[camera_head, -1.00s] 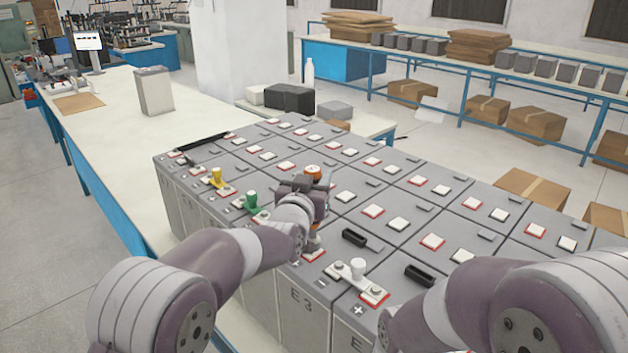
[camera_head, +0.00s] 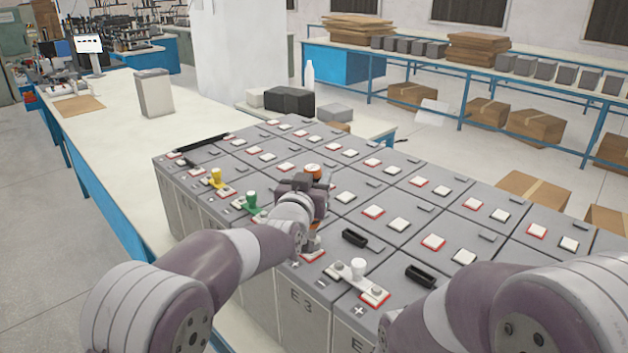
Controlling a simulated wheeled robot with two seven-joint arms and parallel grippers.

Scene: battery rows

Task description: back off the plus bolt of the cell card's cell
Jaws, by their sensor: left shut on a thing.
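Grey battery cells (camera_head: 375,215) stand in rows, with red-edged and plain terminals on top. My left gripper (camera_head: 314,218) is shut on an upright orange-topped tool (camera_head: 313,171). The tool's lower end stands over a red-edged terminal (camera_head: 313,256) on the front-row cell marked E3 (camera_head: 301,304). The gripper hides most of the tool, and I cannot tell whether its tip sits on the bolt. A plus sign shows beside this terminal. I cannot pick out a readable cell card. My right arm comes in at lower right; its gripper is out of view.
Black handles (camera_head: 354,238) lie on nearby cells. A black bar (camera_head: 202,142) lies at the back left. The white bench (camera_head: 110,110) at left is mostly clear.

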